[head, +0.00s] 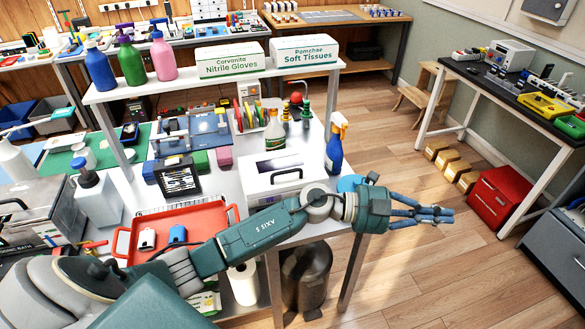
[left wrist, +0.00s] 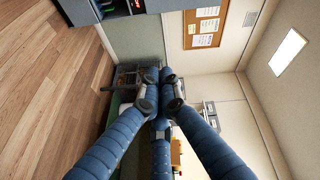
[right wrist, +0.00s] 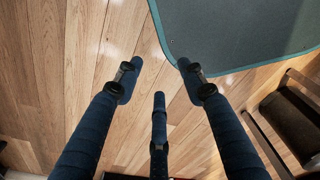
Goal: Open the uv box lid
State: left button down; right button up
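A white box with a dark window in its top and a dark handle on its front, which looks like the UV box (head: 272,170), stands on the white workbench in the head view. Its lid looks shut. My left arm passes in front of its lower right part. My left gripper (head: 443,214) is beyond the bench's right edge, over the floor, apart from the box. In the left wrist view its fingertips (left wrist: 160,75) are together with nothing between them. My right gripper (right wrist: 158,72) shows only in the right wrist view, open and empty above the wooden floor.
A blue spray bottle (head: 335,150) stands right of the box. A shelf (head: 200,82) with bottles and cartons spans above the bench.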

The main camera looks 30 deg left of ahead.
pick_arm(q)
notch_tip(320, 180, down, 3)
jog(key=s+a+m+g+y, duration=0.2)
jog(key=m+g+y, duration=0.1)
jog(key=m+g, duration=0.1)
jog(key=n+g+y+p, duration=0.2)
jog(key=n+y, duration=0.2)
jog(key=y, duration=1.1)
send_near(291, 183)
jog(key=p+x, duration=0.2)
jog(key=x, duration=0.3)
jog(key=shift+s+p, duration=0.15)
jog(key=shift+p, duration=0.2)
jog(key=shift+f, duration=0.4)
pick_arm(e)
jog(key=r, duration=0.5)
jog(key=shift+s+d, duration=0.25)
jog(key=shift+s, duration=0.1)
jog(key=shift+d, duration=0.2)
